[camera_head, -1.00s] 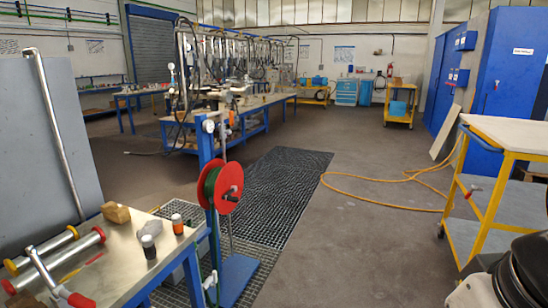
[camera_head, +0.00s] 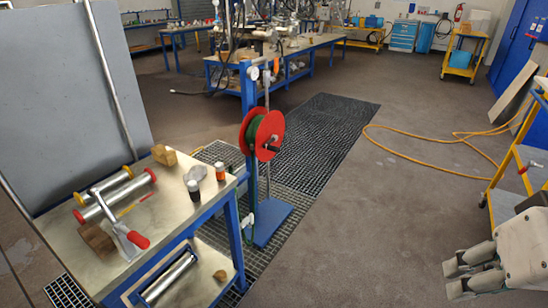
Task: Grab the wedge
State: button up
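Several brown, wood-like pieces could be the wedge; I cannot tell which is. A tan block (camera_head: 164,155) lies at the back edge of the metal-topped table. A darker brown block (camera_head: 97,238) lies at the table's front left, partly covered by a red-handled tool. A small tan piece (camera_head: 219,275) lies on the lower shelf. My gripper (camera_head: 453,276) is at the lower right, far from all of them and over the floor. Its fingers point left and hold nothing visible; how far apart they are is unclear.
The metal-topped table (camera_head: 150,215) carries rollers, a red-handled tool (camera_head: 130,237) and two small bottles (camera_head: 220,172). A red reel (camera_head: 262,135) on a blue stand is right of it. Open floor lies between table and gripper. A yellow cart (camera_head: 505,190) stands at right.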

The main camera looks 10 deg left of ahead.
aim_at(221, 276)
jog(key=i+u, duration=0.2)
jog(key=u, duration=0.25)
jog(key=i+l+u, duration=0.15)
jog(key=u, duration=1)
